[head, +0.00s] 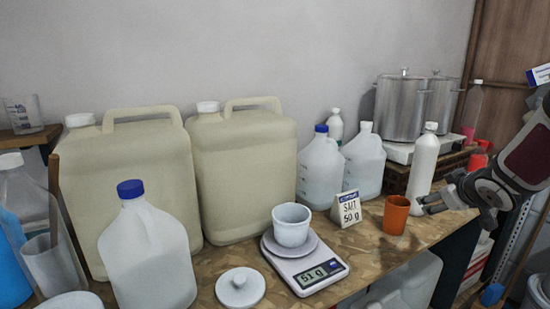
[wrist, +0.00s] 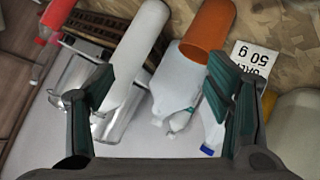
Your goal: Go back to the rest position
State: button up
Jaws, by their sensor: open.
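My gripper (head: 433,201) is at the right in the head view, just above the table's right side, next to the orange cup. Its two dark fingers (wrist: 165,100) stand wide apart in the wrist view, with nothing held between them. The orange cup (head: 396,214) stands upright on the table, and shows at the top of the wrist view (wrist: 209,30). A white bottle (head: 424,168) stands behind the gripper, and its long body shows in the wrist view (wrist: 137,50). A white pot (head: 291,225) sits on the scale (head: 305,270), which reads about 51 g.
A white lid (head: 240,288) lies left of the scale. Large beige drums (head: 245,180), jugs (head: 320,170) and steel pots (head: 401,108) crowd the back. A blue-capped jug (head: 148,255) stands front left.

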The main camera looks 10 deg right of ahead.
jog(key=s+a+r+m+g, duration=0.1)
jog(key=s+a+r, duration=0.1)
jog(key=s+a, duration=0.35)
jog(key=s+a+r+m+g, duration=0.1)
jog(key=s+a+r+g, duration=0.15)
jog(key=a, duration=0.55)
jog(key=s+a+f+g+y, duration=0.2)
jog(key=s+a+f+y, duration=0.1)
jog(key=s+a, duration=1.4)
jog(key=shift+s+y, duration=0.7)
